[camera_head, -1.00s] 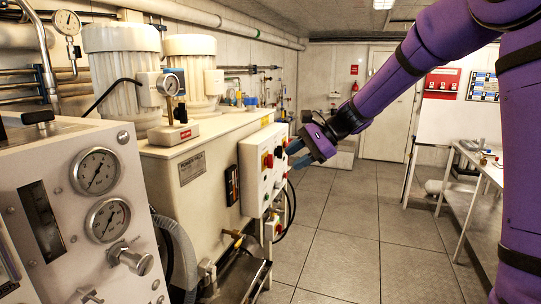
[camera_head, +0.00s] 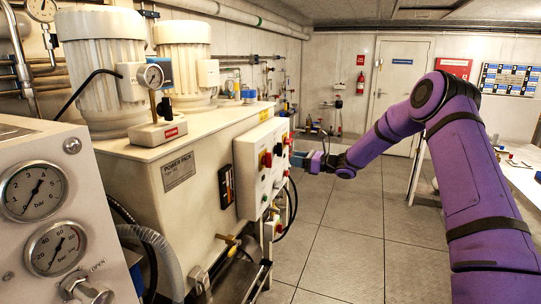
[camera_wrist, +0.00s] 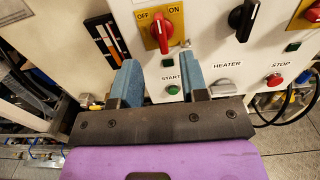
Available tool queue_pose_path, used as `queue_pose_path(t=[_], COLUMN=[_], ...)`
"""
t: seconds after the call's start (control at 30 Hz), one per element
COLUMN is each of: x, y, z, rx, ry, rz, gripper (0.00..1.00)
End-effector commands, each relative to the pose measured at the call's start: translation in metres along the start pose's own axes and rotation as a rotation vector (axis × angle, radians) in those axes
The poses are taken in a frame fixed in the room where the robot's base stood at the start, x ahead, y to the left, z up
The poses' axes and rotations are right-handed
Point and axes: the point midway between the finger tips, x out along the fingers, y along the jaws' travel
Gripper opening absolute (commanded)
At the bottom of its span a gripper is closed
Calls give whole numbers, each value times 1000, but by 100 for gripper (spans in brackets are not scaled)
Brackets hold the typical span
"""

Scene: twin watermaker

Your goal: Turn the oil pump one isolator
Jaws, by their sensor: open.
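A white control panel (camera_head: 250,178) on the side of the power pack carries two red isolator handles on yellow plates. The nearer red isolator (camera_head: 267,159) also shows in the wrist view (camera_wrist: 164,32), its handle roughly upright below the OFF and ON marks. The other isolator (camera_head: 285,138) is cut by the top right edge of the wrist view (camera_wrist: 314,13). No label saying which is oil pump one is readable. My gripper (camera_wrist: 160,75) is open and empty, its blue fingers pointing at the panel just below the nearer isolator, apart from its handle.
A black rotary knob (camera_wrist: 240,16) sits between the isolators. A green START button (camera_wrist: 173,90) shows between my fingers, and a red STOP button (camera_wrist: 274,80) is farther right. Gauges (camera_head: 35,190) and a grey hose (camera_head: 155,255) stand at left. The floor (camera_head: 330,240) is clear.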

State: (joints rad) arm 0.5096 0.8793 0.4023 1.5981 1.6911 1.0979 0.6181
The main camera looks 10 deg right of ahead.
Motion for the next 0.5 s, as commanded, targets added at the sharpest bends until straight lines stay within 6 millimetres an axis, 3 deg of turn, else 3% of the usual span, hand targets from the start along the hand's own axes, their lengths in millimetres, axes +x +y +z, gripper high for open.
queue_pose_path(t=[0.5], x=[81], y=[2], z=[1], rx=[-3], ry=[1], rz=[4], gripper=[40])
